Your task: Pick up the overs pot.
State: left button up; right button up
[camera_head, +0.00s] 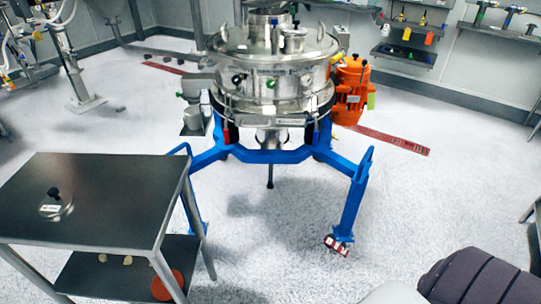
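A small metal pot (193,119), which looks like the overs pot, is below the side spout at the left of the powder sifter (278,85). I cannot read any label on it, and I cannot tell what it rests on. The sifter is a round steel machine on a blue frame (270,154) with an orange motor (351,90) at its right. Neither of my grippers is in view.
A dark-topped metal cart (120,185) stands at the front left. A round metal lid (56,207) with a black knob lies on it; a red round thing (168,284) is on its lower shelf. Blue legs spread over the floor. Clear floor (440,190) lies at the right.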

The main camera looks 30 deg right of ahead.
aim_at(192, 117)
jog(key=i+j+u, duration=0.2)
jog(key=j, duration=0.2)
jog(key=i+j+u, duration=0.15)
jog(key=j, duration=0.2)
jog(key=i+j+u, duration=0.2)
jog(key=j, duration=0.2)
jog(key=i+j+u, duration=0.65)
jog(key=i+j, duration=0.15)
jog(key=i+j+u, duration=0.3)
jog(key=i, duration=0.3)
jog(key=i+l+z, duration=0.15)
jog(key=i+z, duration=0.25)
jog(key=i, duration=0.25)
jog(key=i+z, duration=0.35)
jog(key=i, duration=0.3)
jog(key=i+j+z, duration=0.25)
jog(key=i+z, duration=0.15)
jog(key=i, duration=0.2)
jog(key=i+l+z, duration=0.35)
jog(key=i+z, duration=0.15)
jog(key=i+l+z, duration=0.1)
jog(key=i+z, duration=0.35)
jog(key=i+j+z, duration=0.1)
jog(key=i+z, duration=0.4)
jog(key=i+j+z, duration=0.3)
jog(key=i+z, duration=0.2)
jog(key=i, duration=0.1)
